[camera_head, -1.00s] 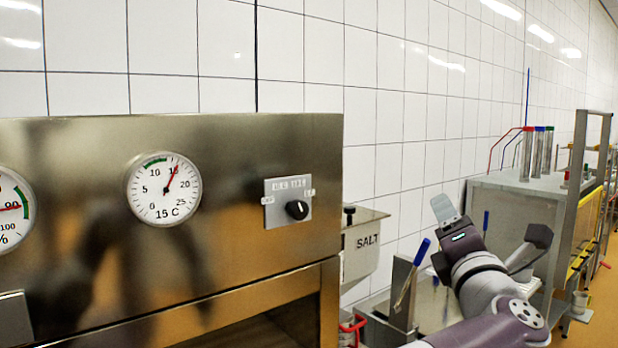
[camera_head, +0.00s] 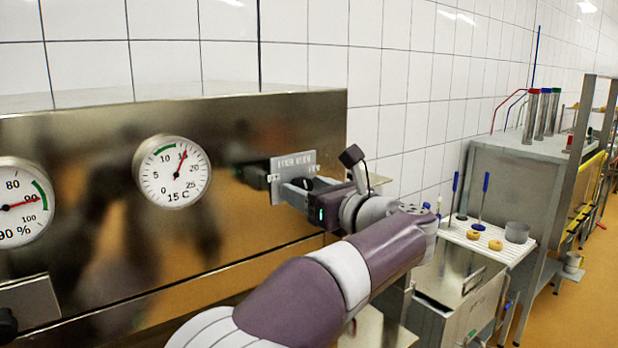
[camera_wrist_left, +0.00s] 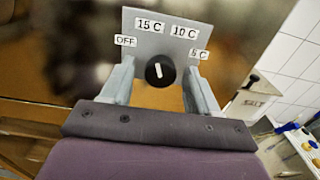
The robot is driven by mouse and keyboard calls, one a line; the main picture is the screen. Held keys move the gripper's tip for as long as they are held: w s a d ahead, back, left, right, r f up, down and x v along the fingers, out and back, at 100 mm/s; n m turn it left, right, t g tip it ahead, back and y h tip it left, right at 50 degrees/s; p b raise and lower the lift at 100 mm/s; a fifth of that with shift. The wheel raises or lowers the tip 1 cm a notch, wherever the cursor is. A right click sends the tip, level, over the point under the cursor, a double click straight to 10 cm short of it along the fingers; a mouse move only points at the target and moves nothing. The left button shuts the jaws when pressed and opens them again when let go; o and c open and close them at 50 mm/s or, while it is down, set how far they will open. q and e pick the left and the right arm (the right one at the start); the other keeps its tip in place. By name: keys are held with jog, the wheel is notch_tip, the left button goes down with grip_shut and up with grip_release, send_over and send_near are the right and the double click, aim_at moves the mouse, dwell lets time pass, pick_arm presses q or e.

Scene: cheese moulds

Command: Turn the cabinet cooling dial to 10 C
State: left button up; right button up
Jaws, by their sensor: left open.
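The cooling dial (camera_wrist_left: 160,70) is a round black knob with a white pointer line on a grey label plate (camera_wrist_left: 161,38), marked OFF, 15 C, 10 C and 5 C. In the left wrist view the pointer leans toward the 15 C label. My left gripper (camera_wrist_left: 160,84) is open, with one finger on each side of the knob; I cannot tell whether they touch it. In the head view my left gripper (camera_head: 296,192) is at the plate (camera_head: 293,164) and mostly hides the knob. The round thermometer (camera_head: 173,171) has its red needle near 15. My right gripper is not in view.
The steel cabinet front (camera_head: 100,265) carries a second gauge (camera_head: 22,205) at far left, reading near 90 %. A white tray (camera_head: 515,252) with small cheeses stands at right. The salt bin (camera_wrist_left: 246,105) is close to the right finger in the left wrist view.

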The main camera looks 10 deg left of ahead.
pick_arm(q)
jog(key=shift+w, duration=0.1)
jog(key=shift+d, duration=0.1)
jog(key=c, duration=1)
